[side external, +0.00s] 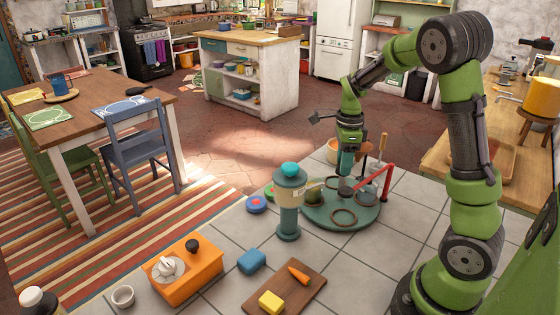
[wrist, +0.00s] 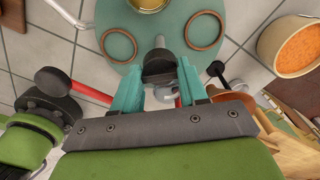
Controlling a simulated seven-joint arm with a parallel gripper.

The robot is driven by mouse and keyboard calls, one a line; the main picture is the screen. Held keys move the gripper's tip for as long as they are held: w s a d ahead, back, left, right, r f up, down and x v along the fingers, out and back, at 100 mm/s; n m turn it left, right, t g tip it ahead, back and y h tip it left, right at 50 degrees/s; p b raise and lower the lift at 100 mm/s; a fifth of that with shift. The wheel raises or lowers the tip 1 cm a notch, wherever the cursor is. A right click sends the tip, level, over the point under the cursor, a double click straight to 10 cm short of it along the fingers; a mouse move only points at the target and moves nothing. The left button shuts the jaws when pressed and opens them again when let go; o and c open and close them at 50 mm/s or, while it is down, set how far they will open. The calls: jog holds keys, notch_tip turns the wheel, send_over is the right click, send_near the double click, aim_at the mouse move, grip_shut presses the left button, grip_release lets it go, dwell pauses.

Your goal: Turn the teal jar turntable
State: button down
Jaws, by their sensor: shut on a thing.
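The teal turntable (side external: 366,216) is a round disc on the tiled counter, and it fills the top of the wrist view (wrist: 165,27). Brown rings lie on it, one (side external: 343,217) near its front edge; two show in the wrist view, left (wrist: 119,44) and right (wrist: 205,29). A jar (side external: 314,194) stands at its left side. My gripper (side external: 347,178) points down over the middle of the disc. In the wrist view its teal fingers (wrist: 158,72) are shut on a dark knob (wrist: 158,62) at the disc's near part. The fingers hide part of the knob.
A red bent bar (side external: 388,178) stands close at the right of my gripper. A teal-topped canister (side external: 289,205) stands at the disc's left. A bowl of orange contents (wrist: 292,42) is close by. An orange box (side external: 195,268), a blue block (side external: 252,261) and a cutting board (side external: 302,299) lie in front.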

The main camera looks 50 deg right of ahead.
jog(key=shift+m, duration=4)
jog(key=c, duration=0.6)
grip_release()
